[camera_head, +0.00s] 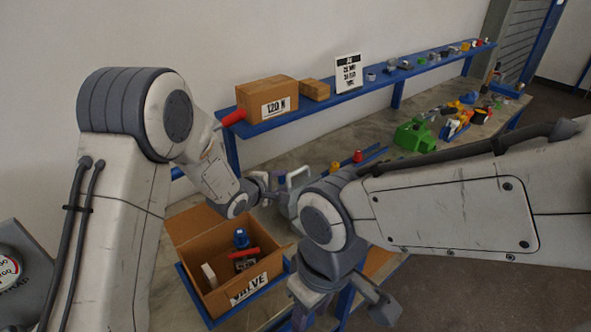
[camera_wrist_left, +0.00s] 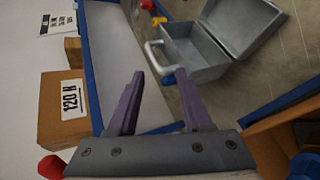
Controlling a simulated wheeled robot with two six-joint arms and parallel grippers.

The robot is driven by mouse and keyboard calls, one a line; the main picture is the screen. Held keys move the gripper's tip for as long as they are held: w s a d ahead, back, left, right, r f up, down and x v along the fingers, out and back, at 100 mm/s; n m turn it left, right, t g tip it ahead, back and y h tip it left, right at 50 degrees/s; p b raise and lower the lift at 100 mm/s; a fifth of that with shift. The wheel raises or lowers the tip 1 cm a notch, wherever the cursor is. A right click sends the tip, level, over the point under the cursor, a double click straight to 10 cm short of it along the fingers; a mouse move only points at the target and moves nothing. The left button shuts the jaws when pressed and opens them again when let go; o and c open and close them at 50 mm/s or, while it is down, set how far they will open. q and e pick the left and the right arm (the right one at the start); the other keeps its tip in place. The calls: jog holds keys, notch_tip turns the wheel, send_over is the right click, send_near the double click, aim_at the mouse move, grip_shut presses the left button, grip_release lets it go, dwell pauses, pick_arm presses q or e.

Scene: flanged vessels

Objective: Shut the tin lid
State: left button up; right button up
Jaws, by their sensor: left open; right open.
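The tin is a grey box (camera_wrist_left: 192,50) with its hinged lid (camera_wrist_left: 243,22) standing open, seen at the top of the left wrist view. A pale handle (camera_wrist_left: 157,57) is on its near side. In the head view the tin (camera_head: 283,203) is mostly hidden behind my arms. My left gripper (camera_wrist_left: 160,74) is open, its two purple fingers apart and empty, pointing toward the handle side of the tin. In the head view my left gripper (camera_head: 268,186) is beside the tin. My right gripper (camera_head: 308,308) is low in the head view, open, with its fingers partly hidden.
An open cardboard box (camera_head: 205,285) with a blue part and a red-handled valve stands in front. A blue shelf (camera_head: 290,118) with cartons runs along the wall. A green part (camera_head: 415,135) and a blue bin (camera_head: 455,128) stand farther along the bench.

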aim_at(295, 174)
pick_arm(q)
jog(key=w+d+f+n+h+p, duration=0.1)
jog(key=w+d, duration=0.1)
jog(key=w, duration=0.1)
jog(key=w+d+f+n+p, duration=0.1)
jog(key=w+f+n, duration=0.1)
jog(key=w, duration=0.1)
jog(key=w+d+f+n+t+h+p, duration=0.1)
jog(key=w+d, duration=0.1)
jog(key=w, duration=0.2)
jog(key=shift+w+d+f+n+h, duration=0.1)
jog(key=shift+d+f+n+h, duration=0.2)
jog(key=shift+d+f, duration=0.1)
grip_shut()
jog(key=shift+f, duration=0.15)
dwell(1.0)
